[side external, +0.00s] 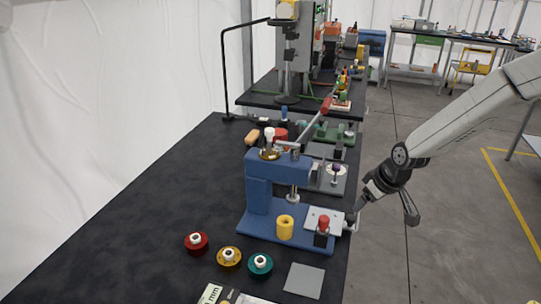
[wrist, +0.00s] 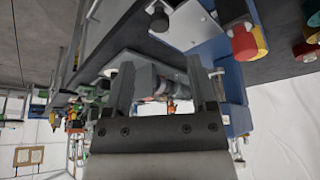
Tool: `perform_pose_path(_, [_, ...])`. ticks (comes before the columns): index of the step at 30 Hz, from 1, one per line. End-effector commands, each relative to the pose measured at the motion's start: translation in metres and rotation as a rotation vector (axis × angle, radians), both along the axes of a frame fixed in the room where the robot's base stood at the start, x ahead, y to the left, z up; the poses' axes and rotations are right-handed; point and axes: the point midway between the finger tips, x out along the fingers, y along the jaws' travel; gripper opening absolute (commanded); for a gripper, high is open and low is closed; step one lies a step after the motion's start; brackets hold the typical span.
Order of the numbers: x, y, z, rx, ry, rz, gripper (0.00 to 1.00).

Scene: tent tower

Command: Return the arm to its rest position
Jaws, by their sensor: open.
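My gripper (side external: 360,207) is at the right edge of the dark table (side external: 150,215), close beside the grey plate of the blue press (side external: 260,195). My arm reaches in from the upper right. In the wrist view, my gripper (wrist: 165,80) has its two dark fingers apart, with nothing clearly held between them. Whether a finger touches the plate cannot be told. The red knob (side external: 324,221) stands on the press's plate, and it also shows at the upper right of the wrist view (wrist: 243,43).
A yellow cylinder (side external: 285,227) stands on the press base. Red (side external: 196,242), yellow (side external: 229,257) and teal (side external: 260,264) round pieces lie in front, near a grey square (side external: 304,280). More fixtures stand behind the press. The floor (side external: 440,235) right of the table is clear.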

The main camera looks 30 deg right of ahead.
Motion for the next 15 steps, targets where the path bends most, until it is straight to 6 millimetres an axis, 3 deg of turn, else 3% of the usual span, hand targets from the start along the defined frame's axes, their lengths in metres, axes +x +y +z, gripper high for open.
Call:
perform_pose_path(8, [-0.021, 0.001, 0.005, 0.003, 0.022, -0.013, 0.72])
perform_pose_path(15, [-0.076, 0.0, 0.015, 0.003, 0.084, -0.054, 0.72])
